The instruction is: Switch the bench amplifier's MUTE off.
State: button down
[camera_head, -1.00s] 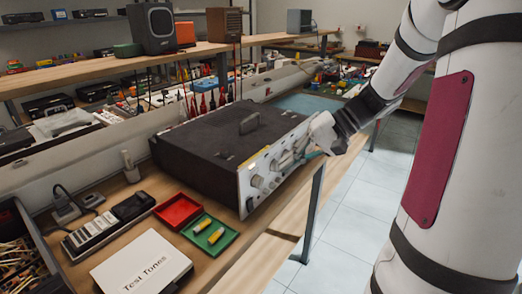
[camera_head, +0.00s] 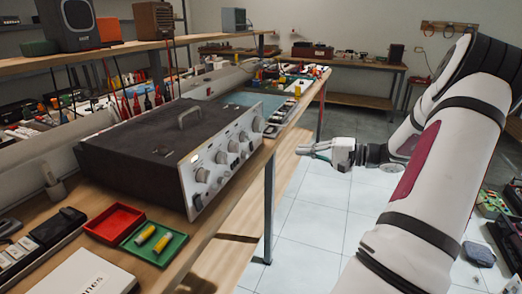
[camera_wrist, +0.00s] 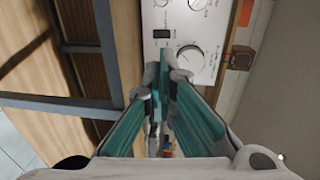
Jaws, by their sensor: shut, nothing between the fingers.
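The bench amplifier (camera_head: 135,147), a dark box with a carry handle on top, sits on the wooden bench. Its silver front panel (camera_head: 196,200) with several round knobs faces right, toward the aisle. My gripper (camera_head: 314,151) is out over the floor, to the right of the panel and clear of it. It is shut and empty. In the wrist view my teal fingers (camera_wrist: 167,82) point toward part of the panel (camera_wrist: 215,40), showing a large knob (camera_wrist: 189,59) and a small dark switch (camera_wrist: 161,34). I cannot read any MUTE label or the switch's position.
A red tray (camera_head: 114,209) and a green tray (camera_head: 170,257) holding two yellow cylinders stand in front of the amplifier. A white box (camera_head: 85,280) is nearer me. A shelf (camera_head: 120,53) runs behind. The aisle floor (camera_head: 310,215) right of the bench is open.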

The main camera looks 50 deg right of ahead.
aim_at(252, 146)
jog(key=b+x, duration=0.2)
jog(key=x, duration=1.2)
jog(key=shift+a+b, duration=0.15)
jog(key=shift+b, duration=0.25)
jog(key=shift+f, duration=0.1)
